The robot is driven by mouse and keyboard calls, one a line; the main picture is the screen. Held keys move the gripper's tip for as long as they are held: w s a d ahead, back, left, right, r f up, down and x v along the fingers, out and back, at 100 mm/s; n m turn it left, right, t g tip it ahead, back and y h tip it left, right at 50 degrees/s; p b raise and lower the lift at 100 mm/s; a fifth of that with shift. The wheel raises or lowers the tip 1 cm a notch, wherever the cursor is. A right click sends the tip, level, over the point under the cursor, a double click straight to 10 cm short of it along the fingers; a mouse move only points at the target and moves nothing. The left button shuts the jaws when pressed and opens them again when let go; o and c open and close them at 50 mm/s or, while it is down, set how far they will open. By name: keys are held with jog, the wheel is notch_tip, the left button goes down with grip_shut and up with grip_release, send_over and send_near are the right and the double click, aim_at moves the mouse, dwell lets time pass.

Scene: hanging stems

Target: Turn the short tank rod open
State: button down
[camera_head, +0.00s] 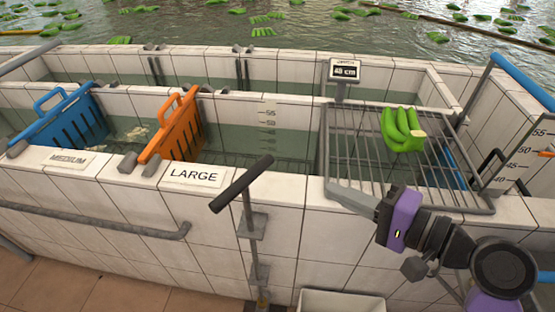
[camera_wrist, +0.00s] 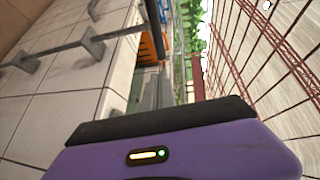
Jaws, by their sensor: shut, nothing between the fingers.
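The short tank rod (camera_head: 247,207) stands upright on the front face of the tiled tank wall, held by metal brackets. A dark, slanted crossbar handle (camera_head: 241,183) tops it, above the wall's rim. In the wrist view the rod (camera_wrist: 70,46) runs sideways on its brackets, and its dark handle (camera_wrist: 152,25) stands ahead at top centre. My gripper (camera_head: 352,198) is to the right of the handle, apart from it, with its fingers pointing left. The fingers are shut and empty, by the front edge of the rack.
A wire rack (camera_head: 345,150) with green bananas (camera_head: 401,130) lies over the tank at right. An orange divider (camera_head: 178,128) and a blue divider (camera_head: 66,118) stand at left. A rail (camera_head: 95,219) runs along the wall. A white bin (camera_head: 340,303) is below.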

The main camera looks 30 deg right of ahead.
jog(key=y, duration=0.1)
jog(key=p, duration=0.2)
send_near(269, 161)
jog(key=x, duration=0.4)
jog(key=a+x, duration=0.1)
jog(key=x, duration=0.1)
jog(key=shift+a+f, duration=0.25)
jog(key=shift+f, duration=0.05)
jog(key=shift+d+n+g, duration=0.1)
jog(key=shift+n+g, duration=0.2)
jog(key=shift+w+n+g+y, duration=0.45)
jog(key=shift+n+y, duration=0.15)
jog(key=shift+y, duration=0.2)
jog(key=shift+w+n+g+y, duration=0.45)
jog(key=shift+n+y, duration=0.15)
jog(key=shift+y, duration=0.2)
jog(key=shift+w+r+n+g+y+b, duration=0.1)
jog(key=shift+w+n+g+y+b, duration=0.2)
jog(key=shift+w+n+g+y, duration=0.4)
jog(key=shift+w+n+y, duration=0.1)
jog(key=shift+n+y, duration=0.2)
jog(key=shift+w+a, duration=0.15)
jog(key=shift+a, duration=0.05)
jog(key=shift+p, duration=0.3)
